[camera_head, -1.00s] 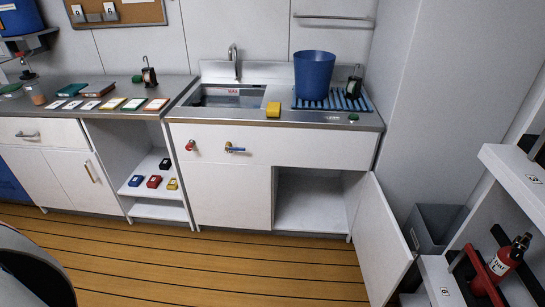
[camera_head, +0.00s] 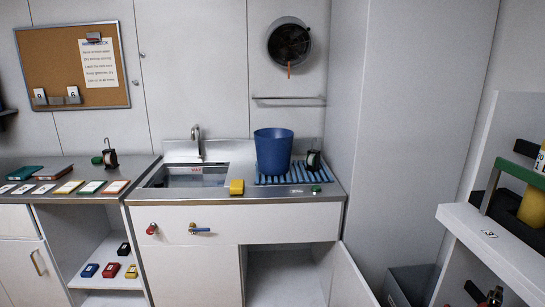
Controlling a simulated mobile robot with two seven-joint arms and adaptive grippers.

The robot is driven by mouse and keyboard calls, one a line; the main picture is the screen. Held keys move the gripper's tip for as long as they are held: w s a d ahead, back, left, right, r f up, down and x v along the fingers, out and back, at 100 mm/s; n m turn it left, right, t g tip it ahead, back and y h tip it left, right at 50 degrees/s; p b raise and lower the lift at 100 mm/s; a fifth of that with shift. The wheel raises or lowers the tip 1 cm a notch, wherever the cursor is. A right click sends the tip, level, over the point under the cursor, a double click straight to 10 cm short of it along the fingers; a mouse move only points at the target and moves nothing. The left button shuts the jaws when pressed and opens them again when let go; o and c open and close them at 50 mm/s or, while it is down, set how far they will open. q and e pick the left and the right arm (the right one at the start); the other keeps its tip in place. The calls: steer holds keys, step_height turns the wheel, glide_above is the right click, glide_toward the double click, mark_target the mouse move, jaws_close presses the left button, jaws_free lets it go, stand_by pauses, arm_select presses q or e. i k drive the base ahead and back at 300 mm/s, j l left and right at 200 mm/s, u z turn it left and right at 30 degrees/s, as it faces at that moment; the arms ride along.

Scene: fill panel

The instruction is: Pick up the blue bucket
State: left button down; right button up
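The blue bucket (camera_head: 273,152) stands upright on a blue slatted rack (camera_head: 300,179) on the counter, to the right of the sink. It looks empty from outside, but its inside is mostly hidden. Neither of my grippers shows in the head view, and nothing touches the bucket from my side.
A small black device (camera_head: 313,160) stands close right of the bucket. The tap (camera_head: 197,141) rises behind the sink (camera_head: 195,176). An open cabinet door (camera_head: 350,275) juts out below. Shelves (camera_head: 490,235) stand at right.

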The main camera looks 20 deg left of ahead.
mark_target(274, 145)
steer(key=i+j+z, duration=0.35)
steer(key=i+j, duration=0.15)
steer(key=i+j+z, duration=0.4)
steer(key=i+j, duration=0.25)
